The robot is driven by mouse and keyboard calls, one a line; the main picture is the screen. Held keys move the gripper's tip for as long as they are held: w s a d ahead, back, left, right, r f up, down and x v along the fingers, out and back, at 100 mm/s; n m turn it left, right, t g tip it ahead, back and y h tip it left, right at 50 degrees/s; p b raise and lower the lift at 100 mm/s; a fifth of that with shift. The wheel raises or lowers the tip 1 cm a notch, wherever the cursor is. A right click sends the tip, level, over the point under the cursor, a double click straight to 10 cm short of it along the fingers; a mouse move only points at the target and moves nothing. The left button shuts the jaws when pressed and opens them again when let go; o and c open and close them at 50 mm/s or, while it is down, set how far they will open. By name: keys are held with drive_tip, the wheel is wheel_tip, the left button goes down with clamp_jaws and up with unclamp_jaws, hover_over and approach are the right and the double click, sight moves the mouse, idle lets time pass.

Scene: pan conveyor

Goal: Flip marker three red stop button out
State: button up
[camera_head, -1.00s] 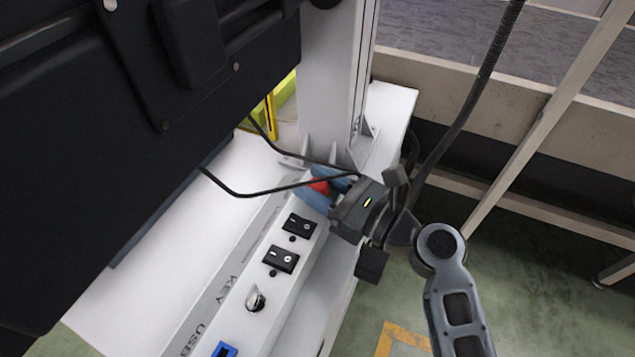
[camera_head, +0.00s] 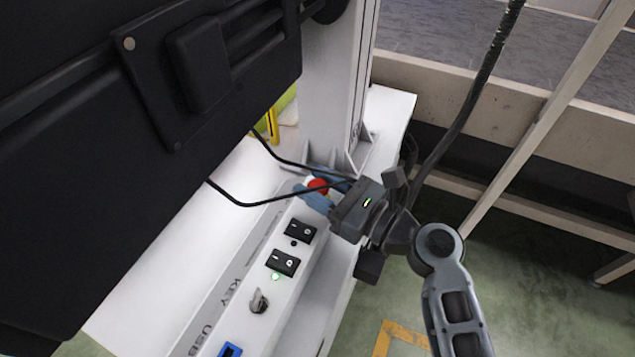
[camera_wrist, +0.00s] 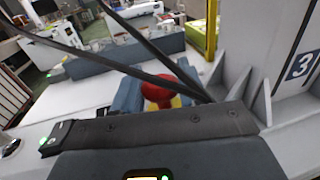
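The red stop button (camera_head: 318,186) stands at the far end of the white control panel (camera_head: 238,268), close to the white post. In the wrist view the red button (camera_wrist: 168,88) shows above a bit of yellow base, just beyond my gripper's body. My gripper (camera_head: 321,188) reaches in from the right with its blue fingers on either side of the button. In the wrist view the fingers flank the button closely; whether they press on it is unclear. The marker "3" (camera_wrist: 300,65) is on the post at the right of the wrist view.
Two black rocker switches (camera_head: 283,262), a key switch (camera_head: 259,301) and a blue USB port (camera_head: 230,350) line the panel. A green light (camera_head: 276,277) glows beside the nearer rocker. Thin black bars cross near the button. The white post (camera_head: 335,80) stands close behind.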

drive_tip(key=o, duration=0.4)
drive_tip(key=shift+r, duration=0.15)
drive_tip(key=v, duration=0.8)
idle(0.4)
